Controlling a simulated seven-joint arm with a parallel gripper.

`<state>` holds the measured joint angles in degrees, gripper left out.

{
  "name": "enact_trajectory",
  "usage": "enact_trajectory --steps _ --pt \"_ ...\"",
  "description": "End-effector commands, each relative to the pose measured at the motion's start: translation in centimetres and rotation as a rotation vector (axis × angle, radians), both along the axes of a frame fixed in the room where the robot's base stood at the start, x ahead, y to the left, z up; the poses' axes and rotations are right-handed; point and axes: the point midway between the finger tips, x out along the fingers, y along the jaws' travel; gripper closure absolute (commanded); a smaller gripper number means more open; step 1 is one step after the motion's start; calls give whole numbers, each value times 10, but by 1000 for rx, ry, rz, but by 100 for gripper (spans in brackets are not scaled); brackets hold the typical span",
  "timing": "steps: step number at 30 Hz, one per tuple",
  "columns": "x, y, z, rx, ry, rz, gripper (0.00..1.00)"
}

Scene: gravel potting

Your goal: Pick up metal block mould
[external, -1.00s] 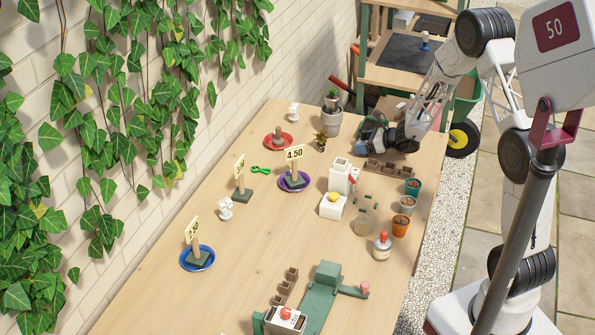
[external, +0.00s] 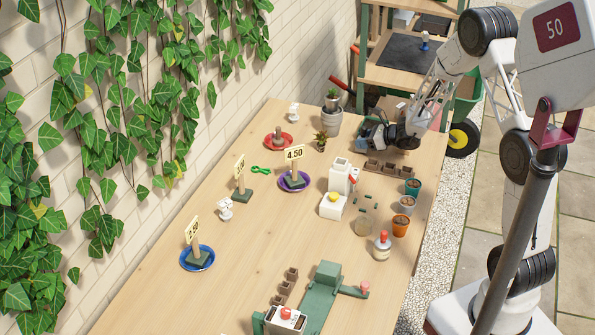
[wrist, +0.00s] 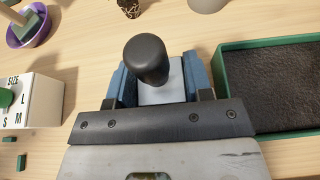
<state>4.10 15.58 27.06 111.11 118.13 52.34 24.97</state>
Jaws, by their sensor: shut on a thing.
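The metal block mould (wrist: 160,95) shows in the wrist view as a pale grey metal body with a black rounded knob (wrist: 146,58) on top. The blue fingers of my gripper (wrist: 155,84) press on its left and right sides. The knob hides part of the body, and the mould's lower end is out of sight. In the external view my gripper (external: 368,133) is over the far right part of the table, and the mould cannot be clearly told from it.
A green tray of dark soil (wrist: 275,85) lies close on the right in the wrist view. A white size box (wrist: 32,102) stands on the left.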

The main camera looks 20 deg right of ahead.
Motion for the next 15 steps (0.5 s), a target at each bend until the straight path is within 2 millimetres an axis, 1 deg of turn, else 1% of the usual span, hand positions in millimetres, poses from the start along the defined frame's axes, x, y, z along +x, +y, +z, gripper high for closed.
enact_trajectory --steps 5,6,15 --pt "0 0 21 -1 -3 1 82" --pt "-3 0 24 0 -1 0 82" --pt "-51 -4 27 1 -1 0 82"
